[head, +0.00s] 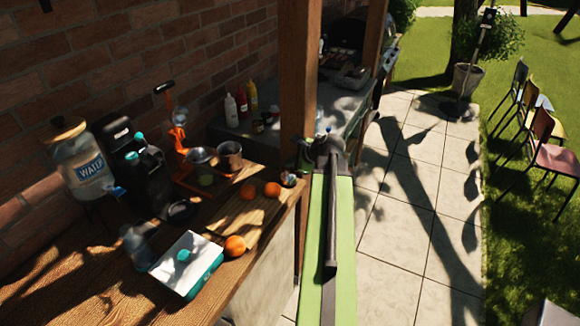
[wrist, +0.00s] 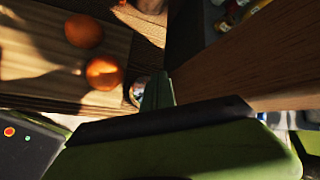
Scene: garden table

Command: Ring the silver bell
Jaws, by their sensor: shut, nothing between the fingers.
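The silver bell (head: 289,179) looks like a small rounded metal thing at the right end of the wooden counter, beside the oranges. In the wrist view a small shiny round thing (wrist: 138,92), which looks like the same bell, shows just left of my gripper (wrist: 158,88), partly hidden by it. My gripper is green, shut and empty. In the head view my gripper (head: 305,154) is near the counter's right end, by the wooden post. I cannot tell whether it touches the bell.
Two oranges (head: 260,190) lie on a board left of the bell, and another orange (head: 235,246) is nearer. A wooden post (head: 300,80) stands close behind my gripper. A juicer (head: 178,140), cups and a water jar (head: 80,160) stand further left.

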